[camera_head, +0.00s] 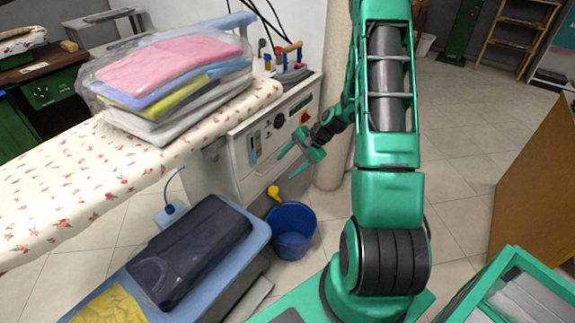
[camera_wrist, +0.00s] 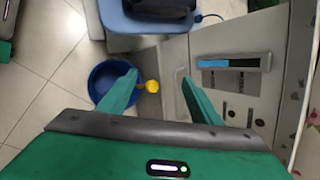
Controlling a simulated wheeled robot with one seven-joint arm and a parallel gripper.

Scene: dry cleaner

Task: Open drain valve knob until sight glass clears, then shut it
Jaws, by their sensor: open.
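The yellow drain valve knob (camera_head: 273,191) sticks out low on the front of the pale machine (camera_head: 227,178), above a blue bucket (camera_head: 292,232). In the wrist view the knob (camera_wrist: 152,87) appears between my fingers, nearer the left fingertip. My gripper (camera_head: 292,162) is open and empty, in front of the machine's panel and above the knob, apart from it. The sight glass (camera_head: 254,148) is a narrow upright window on the panel. In the wrist view the sight glass (camera_wrist: 230,63) shows a bright blue part and a dark part.
A blue padded seat (camera_head: 240,262) with a dark folded garment (camera_head: 190,248) stands at front left. A floral ironing board (camera_head: 60,200) carries bagged folded laundry (camera_head: 170,75). A pale column (camera_head: 333,100) stands behind my arm. Tiled floor is clear at right, before a wooden counter (camera_head: 540,180).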

